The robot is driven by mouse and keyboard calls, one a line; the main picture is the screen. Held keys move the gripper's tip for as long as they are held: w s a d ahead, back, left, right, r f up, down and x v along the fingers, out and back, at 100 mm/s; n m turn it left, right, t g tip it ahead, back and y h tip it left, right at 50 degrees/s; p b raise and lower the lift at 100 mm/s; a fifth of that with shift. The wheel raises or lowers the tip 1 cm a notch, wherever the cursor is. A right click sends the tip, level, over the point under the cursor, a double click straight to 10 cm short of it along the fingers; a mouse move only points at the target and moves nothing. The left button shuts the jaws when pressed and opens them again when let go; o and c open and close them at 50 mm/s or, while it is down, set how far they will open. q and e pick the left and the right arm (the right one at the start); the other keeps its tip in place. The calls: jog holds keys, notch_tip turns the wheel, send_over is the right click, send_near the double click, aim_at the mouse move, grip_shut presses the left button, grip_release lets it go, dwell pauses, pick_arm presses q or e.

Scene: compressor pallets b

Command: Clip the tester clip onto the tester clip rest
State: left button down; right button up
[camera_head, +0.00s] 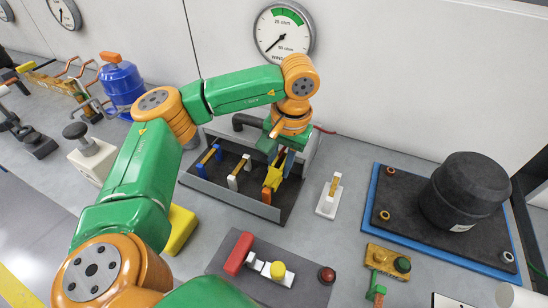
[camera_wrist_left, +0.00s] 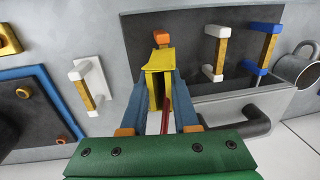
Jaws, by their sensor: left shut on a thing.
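My left gripper (camera_head: 275,168) points down over the grey tray at the back middle. Its blue fingers are shut on the yellow tester clip (camera_head: 272,178), also seen in the left wrist view (camera_wrist_left: 158,68) with a red lead (camera_wrist_left: 167,105). The clip lies over an orange-ended post (camera_head: 266,195) in the tray; I cannot tell whether it grips a bar there. A separate white stand with a brass bar (camera_head: 331,194), possibly the clip rest, stands empty just right of the tray. It also shows in the left wrist view (camera_wrist_left: 87,85). My right gripper is not in view.
The grey tray (camera_head: 192,181) also holds a blue-ended bar (camera_head: 208,160) and a white-ended bar (camera_head: 239,170). A black compressor (camera_head: 465,190) stands on a blue-edged pallet (camera_head: 372,205) at right. A grey plate with a red handle (camera_head: 238,253) lies in front.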

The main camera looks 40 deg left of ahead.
pick_arm(q)
notch_tip(320, 180, up, 5)
jog(key=p, duration=0.4)
jog(key=shift+d+r, duration=0.1)
